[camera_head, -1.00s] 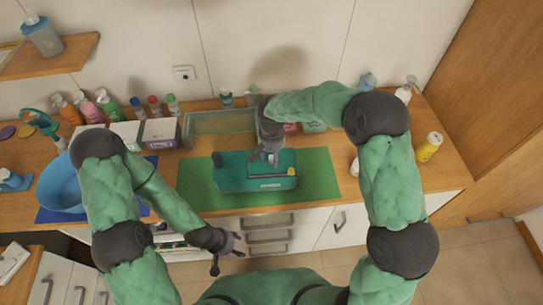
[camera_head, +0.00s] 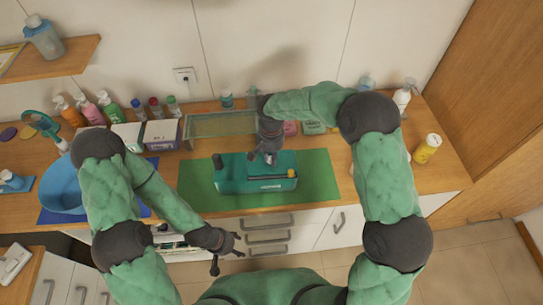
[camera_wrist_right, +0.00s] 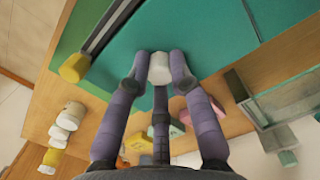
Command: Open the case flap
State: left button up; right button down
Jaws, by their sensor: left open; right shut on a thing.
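The teal case (camera_head: 232,182) lies on the green mat on the counter. It has a dark strip along its top with a yellow knob (camera_head: 291,172) at the right end. My right gripper (camera_head: 268,158) is over the back of the case. In the right wrist view its fingers are shut on a small white knob (camera_wrist_right: 158,68), close against the teal surface (camera_wrist_right: 190,28). The yellow knob also shows there (camera_wrist_right: 73,67), apart from the fingers. I cannot tell whether the flap is lifted. My left gripper (camera_head: 228,256) is open and empty, low in front of the drawers.
The green mat (camera_head: 315,180) has free room right of the case. A glass-like box (camera_head: 222,124), a purple box (camera_head: 160,133) and several bottles stand behind. A blue basin (camera_head: 62,188) is at left, a yellow bottle (camera_head: 427,148) at right.

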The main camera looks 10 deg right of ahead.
jog(key=shift+w+r+g+p, duration=0.4)
jog(key=shift+r+g+p, duration=0.15)
jog(key=shift+g+p, duration=0.5)
jog(key=shift+w+r+g+p, duration=0.15)
jog(key=shift+w+g+p, duration=0.1)
jog(key=shift+g+p, duration=0.25)
jog(key=shift+w+r+g, duration=0.2)
jog(key=shift+w+g, duration=0.15)
jog(key=shift+g, duration=0.4)
pick_arm(q)
jog(key=shift+r, duration=1.95)
pick_arm(e)
jog(key=shift+w+r+g, duration=0.2)
jog(key=shift+w+g, duration=0.05)
jog(key=shift+g, duration=0.45)
jog(key=shift+w+r, duration=0.1)
pick_arm(q)
jog(key=shift+c, duration=0.2)
